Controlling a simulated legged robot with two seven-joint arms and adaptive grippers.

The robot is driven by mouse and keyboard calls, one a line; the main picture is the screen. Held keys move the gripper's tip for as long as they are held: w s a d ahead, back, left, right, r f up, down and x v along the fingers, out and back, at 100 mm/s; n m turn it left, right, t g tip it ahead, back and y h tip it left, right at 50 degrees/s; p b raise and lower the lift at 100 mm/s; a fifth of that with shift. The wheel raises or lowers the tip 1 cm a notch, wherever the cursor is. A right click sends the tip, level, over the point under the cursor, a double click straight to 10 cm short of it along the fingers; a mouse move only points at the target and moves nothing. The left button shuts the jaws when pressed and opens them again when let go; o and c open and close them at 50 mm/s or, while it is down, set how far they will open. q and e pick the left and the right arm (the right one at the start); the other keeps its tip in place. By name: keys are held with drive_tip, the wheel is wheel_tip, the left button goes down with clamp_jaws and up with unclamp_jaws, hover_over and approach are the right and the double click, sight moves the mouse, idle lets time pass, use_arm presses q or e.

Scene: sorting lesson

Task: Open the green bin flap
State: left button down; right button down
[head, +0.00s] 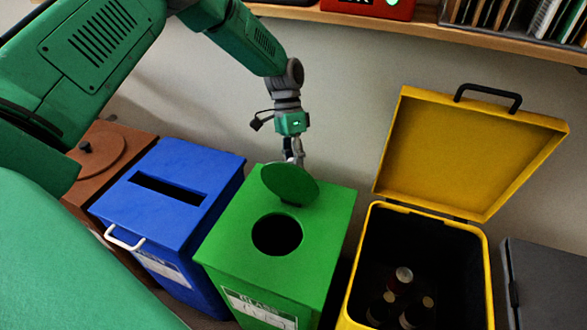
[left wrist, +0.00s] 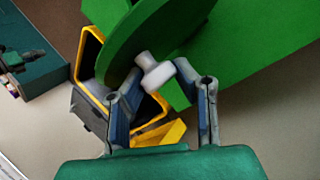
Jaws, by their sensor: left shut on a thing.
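The green bin (head: 325,215) stands in the middle of the row in the head view. Its round green flap (head: 289,183) is tilted up at the back of the lid, and the round dark hole (head: 277,234) is uncovered. My left gripper (head: 294,158) is behind and above the flap. In the left wrist view, its fingers (left wrist: 160,75) are closed around the white knob (left wrist: 156,74) on the flap's face (left wrist: 128,42). The knob is hidden by the flap in the head view. My right gripper is not in view.
A blue bin (head: 175,215) with a slot and a brown bin (head: 105,160) stand to the left. A yellow bin (head: 488,270) stands to the right, its lid (head: 470,150) up, with bottles inside. A dark grey bin (head: 548,280) is at the far right. A wooden shelf (head: 440,35) runs above.

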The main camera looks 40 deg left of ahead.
use_arm(q)
drive_tip(key=w+b, duration=0.1)
drive_tip(key=w, duration=0.1)
drive_tip(key=w+a+g+b, duration=0.1)
drive_tip(key=shift+w+f+b, duration=0.15)
drive_tip(key=shift+f+b, duration=0.15)
drive_tip(key=shift+b, duration=0.05)
drive_tip(key=shift+a, duration=0.1)
drive_tip(key=c, duration=1.2)
unclamp_jaws()
drive_tip(key=shift+w, duration=0.15)
drive_tip(key=shift+a+f, duration=0.2)
drive_tip(key=shift+d, duration=0.15)
